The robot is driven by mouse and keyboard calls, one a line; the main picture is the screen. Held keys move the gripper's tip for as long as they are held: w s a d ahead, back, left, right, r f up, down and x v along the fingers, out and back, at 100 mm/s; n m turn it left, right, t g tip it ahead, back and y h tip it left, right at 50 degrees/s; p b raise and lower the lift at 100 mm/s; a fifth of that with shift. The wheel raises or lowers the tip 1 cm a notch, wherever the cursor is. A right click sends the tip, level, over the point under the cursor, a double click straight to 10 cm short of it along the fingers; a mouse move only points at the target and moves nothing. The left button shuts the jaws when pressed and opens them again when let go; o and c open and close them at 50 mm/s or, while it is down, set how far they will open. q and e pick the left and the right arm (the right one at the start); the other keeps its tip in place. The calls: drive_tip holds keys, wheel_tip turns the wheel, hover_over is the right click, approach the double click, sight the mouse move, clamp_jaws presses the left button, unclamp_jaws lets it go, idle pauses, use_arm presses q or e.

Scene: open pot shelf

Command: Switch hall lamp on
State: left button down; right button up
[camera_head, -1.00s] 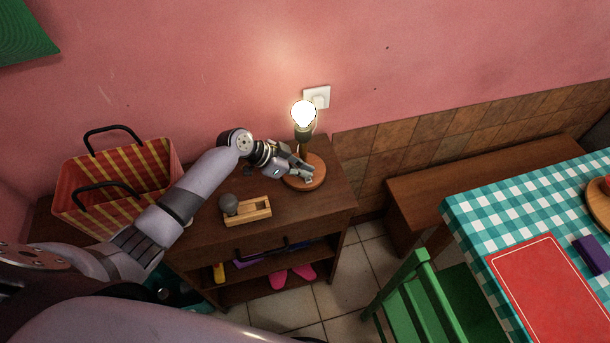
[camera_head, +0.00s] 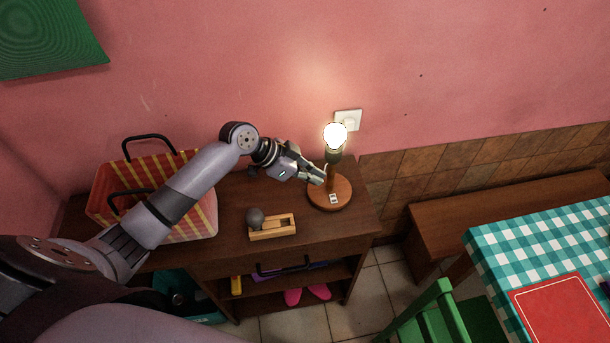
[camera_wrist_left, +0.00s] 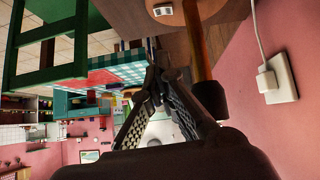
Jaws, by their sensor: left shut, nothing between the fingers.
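The hall lamp has a glowing bulb (camera_head: 335,136) on a dark socket and stands upright on a round wooden base (camera_head: 345,192). A small white switch (camera_head: 333,198) sits on the base's front; it also shows in the left wrist view (camera_wrist_left: 162,9). My left gripper (camera_head: 323,176) is shut and empty beside the lamp's stem, behind and above the switch, apart from it. In the left wrist view its fingertips (camera_wrist_left: 153,78) meet left of the lamp stem (camera_wrist_left: 197,45). My right gripper is out of view.
On the cabinet (camera_head: 330,228), a striped basket (camera_head: 200,208) stands left and a wooden block with a grey ball (camera_head: 272,228) in front. A wall socket (camera_head: 348,119) is behind the lamp. A bench (camera_head: 440,225) and checkered table (camera_head: 500,250) are right.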

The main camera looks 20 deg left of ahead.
use_arm(q)
drive_tip(key=v, duration=0.3)
drive_tip(key=shift+s, duration=0.15)
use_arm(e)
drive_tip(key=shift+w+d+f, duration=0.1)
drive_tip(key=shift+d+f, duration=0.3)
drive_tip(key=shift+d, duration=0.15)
use_arm(q)
drive_tip(key=shift+d, duration=0.15)
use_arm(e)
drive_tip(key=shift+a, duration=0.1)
